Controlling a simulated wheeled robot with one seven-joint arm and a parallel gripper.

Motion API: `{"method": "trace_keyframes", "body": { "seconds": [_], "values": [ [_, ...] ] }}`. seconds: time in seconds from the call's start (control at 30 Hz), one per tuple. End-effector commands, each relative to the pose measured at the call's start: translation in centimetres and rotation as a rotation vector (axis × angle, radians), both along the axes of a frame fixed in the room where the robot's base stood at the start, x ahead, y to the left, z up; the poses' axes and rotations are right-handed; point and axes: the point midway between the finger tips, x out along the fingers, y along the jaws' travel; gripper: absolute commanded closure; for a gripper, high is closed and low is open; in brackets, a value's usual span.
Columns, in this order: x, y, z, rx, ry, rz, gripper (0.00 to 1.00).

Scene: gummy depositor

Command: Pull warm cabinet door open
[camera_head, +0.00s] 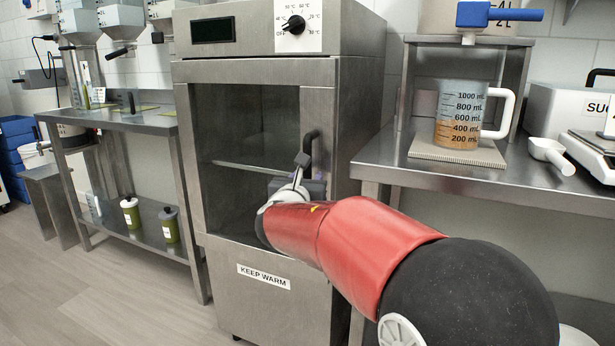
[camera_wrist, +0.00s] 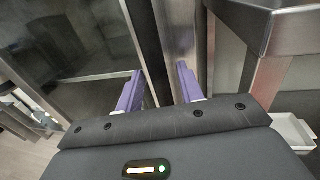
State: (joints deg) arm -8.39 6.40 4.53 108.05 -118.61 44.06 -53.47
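The warm cabinet (camera_head: 365,85) is a steel unit with a "KEEP WARM" label. Its door (camera_head: 315,110) has a dark glass window and looks shut, flush with the front. A black vertical handle (camera_head: 311,138) is on the door's right side. My gripper (camera_head: 302,172) is at the handle's lower part, partly hidden by my arm. In the wrist view, the two purple fingers of my gripper (camera_wrist: 158,82) are apart. A dark vertical bar, likely the handle (camera_wrist: 143,40), runs between them, nearer the left finger. I cannot tell whether either finger touches it.
A steel table (camera_head: 480,178) stands close on the right with a measuring jug (camera_head: 460,110) and a white scoop (camera_head: 552,154). The floor (camera_head: 110,300) in front and to the left is clear.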

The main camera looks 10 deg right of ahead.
Motion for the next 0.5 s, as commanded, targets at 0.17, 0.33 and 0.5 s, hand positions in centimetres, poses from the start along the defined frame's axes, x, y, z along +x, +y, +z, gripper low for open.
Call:
{"method": "trace_keyframes", "body": {
  "seconds": [0.17,0.33,0.5],
  "values": [
    [0.78,-0.37,-0.03,0.0,0.001,0.0,0.63],
    [0.78,-0.38,-0.03,0.0,0.001,0.0,0.63],
    [0.76,-0.37,-0.03,0.001,0.0,0.0,0.8]
  ]
}}
